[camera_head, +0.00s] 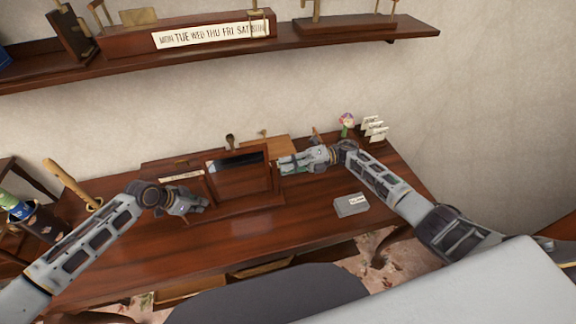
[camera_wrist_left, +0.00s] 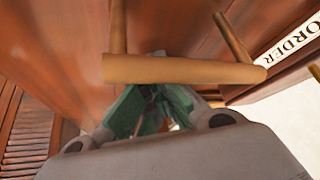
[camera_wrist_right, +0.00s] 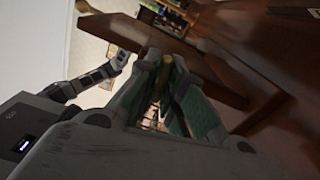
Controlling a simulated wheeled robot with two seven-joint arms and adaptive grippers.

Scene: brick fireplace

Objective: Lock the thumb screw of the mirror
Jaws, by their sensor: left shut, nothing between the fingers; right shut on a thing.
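The mirror (camera_head: 240,172) stands in a dark wooden frame on the desk, tilted, with dark glass. My right gripper (camera_head: 282,163) is at the right side of the mirror frame. In the right wrist view its green-padded fingers (camera_wrist_right: 163,98) are shut on a small brass-coloured piece (camera_wrist_right: 164,68), apparently the thumb screw, mostly hidden between the fingers. My left gripper (camera_head: 204,206) is low over the desk, left of the mirror. In the left wrist view its fingers (camera_wrist_left: 150,108) are shut and empty, close to a light wooden bar (camera_wrist_left: 190,70).
The desk (camera_head: 270,225) has a small grey box (camera_head: 351,205) at right and a card holder (camera_head: 375,130) at its back right corner. A wooden shelf (camera_head: 350,38) hangs above. A jar with green and blue items (camera_head: 15,207) is at left. The front of the desk is clear.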

